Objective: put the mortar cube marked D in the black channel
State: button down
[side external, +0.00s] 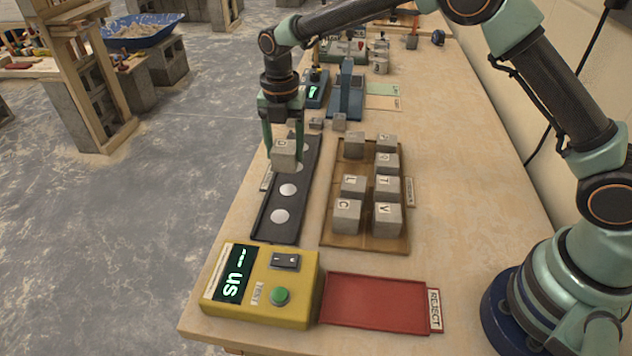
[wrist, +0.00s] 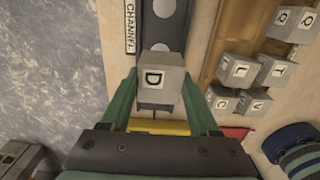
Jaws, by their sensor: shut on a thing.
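My gripper (side external: 283,146) is shut on a grey mortar cube marked D (side external: 284,154). In the wrist view the cube (wrist: 158,80) sits between the two green fingers of my gripper (wrist: 156,95), its D label facing the camera. The black channel (side external: 262,222) lies on the table directly below and around the cube in the side view, with pale round spots along its floor. The cube is over the channel; I cannot tell whether it touches the channel floor. The channel (wrist: 178,40) also shows in the wrist view beside its CHANNEL label.
A wooden tray (side external: 365,240) of several lettered cubes stands right of the channel. A yellow tester box (side external: 262,285) with a green button sits at the channel's near end, beside a red reject tray (side external: 375,303). Blue equipment (side external: 346,92) stands behind.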

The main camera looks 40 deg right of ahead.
jog(key=shift+f, duration=3.4)
jog(key=shift+f, duration=0.2)
jog(key=shift+c, duration=0.6)
grip_release()
jog(key=shift+r, duration=0.1)
